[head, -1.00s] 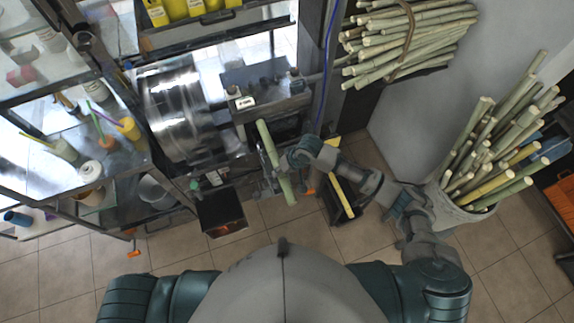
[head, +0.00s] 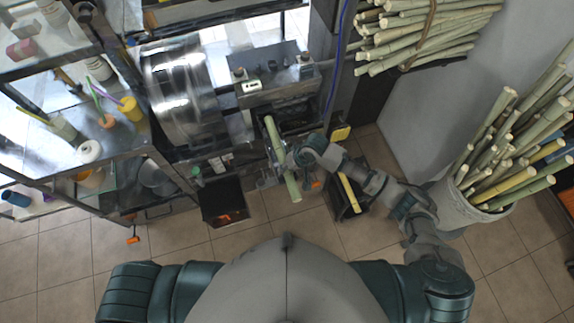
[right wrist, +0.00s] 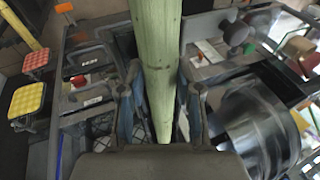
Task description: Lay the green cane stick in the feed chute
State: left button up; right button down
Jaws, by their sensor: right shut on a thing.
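The green cane stick (head: 290,182) is held in my right gripper (head: 280,158), which is shut around its middle. One end points toward the press (head: 275,92), in front of its dark opening, and the other end hangs out toward me over the floor. In the right wrist view the stick (right wrist: 157,55) runs lengthwise between the two fingers of the gripper (right wrist: 161,100). The feed chute seems to be the dark recess (head: 298,117) at the press front, partly hidden by the stick. I cannot tell whether the stick touches it. My left gripper is out of view.
A shiny metal drum (head: 182,95) stands left of the press. A dark bin (head: 222,203) is below it. Glass shelves (head: 60,150) fill the left. Tiled floor is open in front.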

jog(key=shift+f, duration=0.1)
jog(key=c, duration=0.8)
grip_release()
jog(key=shift+a, duration=0.15)
jog(key=shift+o, duration=0.4)
jog(key=v, duration=1.2)
jog(key=shift+f, duration=0.15)
